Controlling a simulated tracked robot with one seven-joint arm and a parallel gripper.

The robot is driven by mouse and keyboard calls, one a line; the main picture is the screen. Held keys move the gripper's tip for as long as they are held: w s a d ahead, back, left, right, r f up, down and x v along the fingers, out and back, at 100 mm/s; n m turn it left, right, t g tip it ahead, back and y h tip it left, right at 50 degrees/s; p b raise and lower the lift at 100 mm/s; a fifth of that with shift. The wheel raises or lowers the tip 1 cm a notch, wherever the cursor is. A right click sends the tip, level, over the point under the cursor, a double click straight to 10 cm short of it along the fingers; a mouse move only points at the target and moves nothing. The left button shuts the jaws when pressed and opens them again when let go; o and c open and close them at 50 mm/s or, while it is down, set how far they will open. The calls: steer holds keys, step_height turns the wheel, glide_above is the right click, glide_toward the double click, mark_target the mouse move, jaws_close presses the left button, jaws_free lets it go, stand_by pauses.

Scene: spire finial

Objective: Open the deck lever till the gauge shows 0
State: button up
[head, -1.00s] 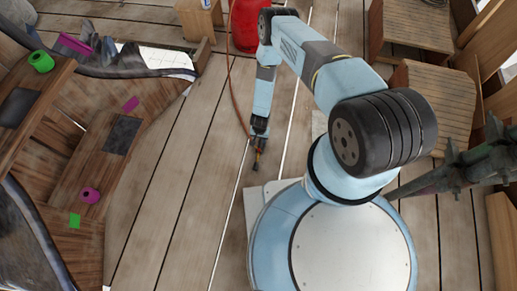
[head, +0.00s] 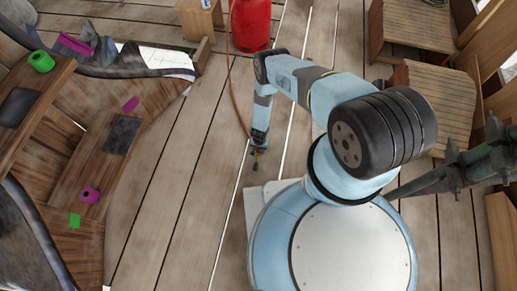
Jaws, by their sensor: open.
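My gripper (head: 255,160) is small in the head view, low over the plank deck (head: 185,190) just left of my base. It is open and I see nothing between its fingers. A red cylinder (head: 251,25) stands at the top of the view, beyond my arm. A thin brown-red hose (head: 230,75) runs from beside it down toward my gripper. I cannot make out a deck lever or a gauge in this view. My arm and base hide part of the deck.
Wooden crates (head: 412,30) stand at upper right. A dark spiked spire piece (head: 475,165) juts in at right. Open planks lie left of my gripper.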

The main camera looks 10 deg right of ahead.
steer(key=shift+c, duration=0.3)
jaws_close()
stand_by(0.3)
steer(key=shift+s+f, duration=0.15)
steer(key=shift+s, duration=0.15)
steer(key=shift+s+d+f+h, duration=0.1)
steer(key=shift+h, duration=0.2)
steer(key=shift+d, duration=0.2)
steer(key=shift+a+g+h, duration=0.15)
steer(key=shift+g+h, duration=0.15)
steer(key=shift+w+a+r, duration=0.2)
steer(key=shift+w+a, duration=0.2)
steer(key=shift+w, duration=0.1)
